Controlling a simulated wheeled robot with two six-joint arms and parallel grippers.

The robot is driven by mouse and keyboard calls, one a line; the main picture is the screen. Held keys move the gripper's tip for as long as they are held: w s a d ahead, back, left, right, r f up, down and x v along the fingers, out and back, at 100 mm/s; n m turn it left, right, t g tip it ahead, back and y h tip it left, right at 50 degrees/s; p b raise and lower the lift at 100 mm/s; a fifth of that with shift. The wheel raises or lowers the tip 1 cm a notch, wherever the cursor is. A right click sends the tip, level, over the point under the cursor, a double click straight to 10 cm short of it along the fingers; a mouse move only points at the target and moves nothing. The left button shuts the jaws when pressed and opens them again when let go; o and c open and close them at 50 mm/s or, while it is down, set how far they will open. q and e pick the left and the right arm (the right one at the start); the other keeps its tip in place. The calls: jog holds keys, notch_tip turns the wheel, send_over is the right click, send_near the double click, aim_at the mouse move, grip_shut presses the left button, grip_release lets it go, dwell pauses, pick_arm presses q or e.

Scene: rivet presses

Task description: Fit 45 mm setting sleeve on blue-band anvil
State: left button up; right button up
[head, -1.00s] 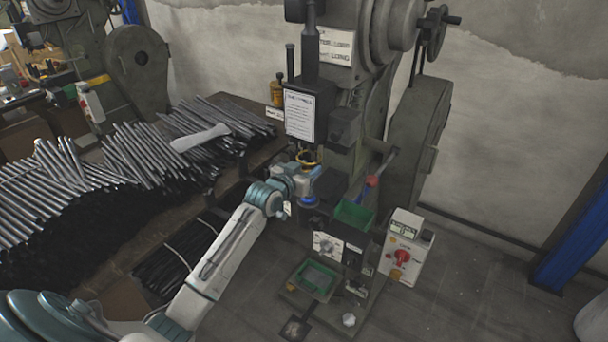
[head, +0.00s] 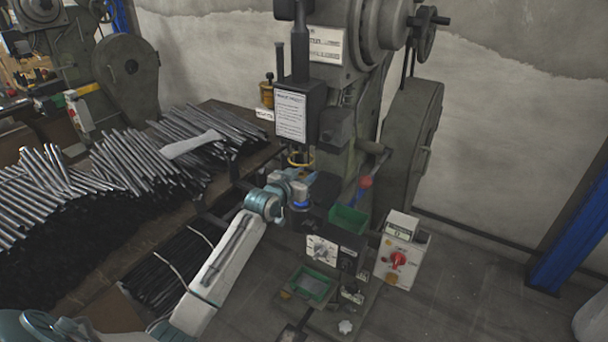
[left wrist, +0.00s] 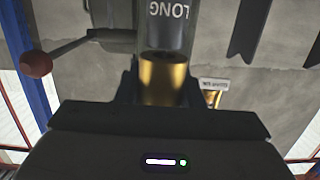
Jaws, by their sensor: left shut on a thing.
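My left gripper (head: 302,186) is at the press, just above and touching or nearly touching the blue-band anvil (head: 302,205). In the left wrist view its fingers (left wrist: 163,88) are shut around a brass-coloured cylinder (left wrist: 163,76), which looks like the setting sleeve. A grey cylinder marked LONG (left wrist: 170,22) adjoins it; I cannot tell whether they are one piece. In the head view a yellow ring (head: 300,160) shows above the gripper, under the press head (head: 300,112). The gripper hides most of the sleeve and whether it sits on the anvil. My right gripper is not in view.
A red-knobbed lever (head: 366,182) is close on the right; the knob also shows in the left wrist view (left wrist: 36,64). Rods (head: 120,160) cover the left bench.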

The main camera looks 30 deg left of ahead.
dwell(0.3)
pick_arm(q)
jog(key=o, duration=1.3)
jog(key=shift+f, duration=0.1)
jog(key=shift+s, duration=0.15)
jog(key=shift+s+a+r+b, duration=0.1)
jog(key=shift+s+r+b, duration=0.2)
jog(key=shift+s, duration=1.45)
jog(key=shift+s+a+r+b, duration=0.15)
jog(key=shift+s+r+b, duration=0.2)
jog(key=shift+s, duration=1.4)
jog(key=shift+s+a+r+b, duration=0.1)
jog(key=shift+s+r+b, duration=0.2)
jog(key=shift+s, duration=1.45)
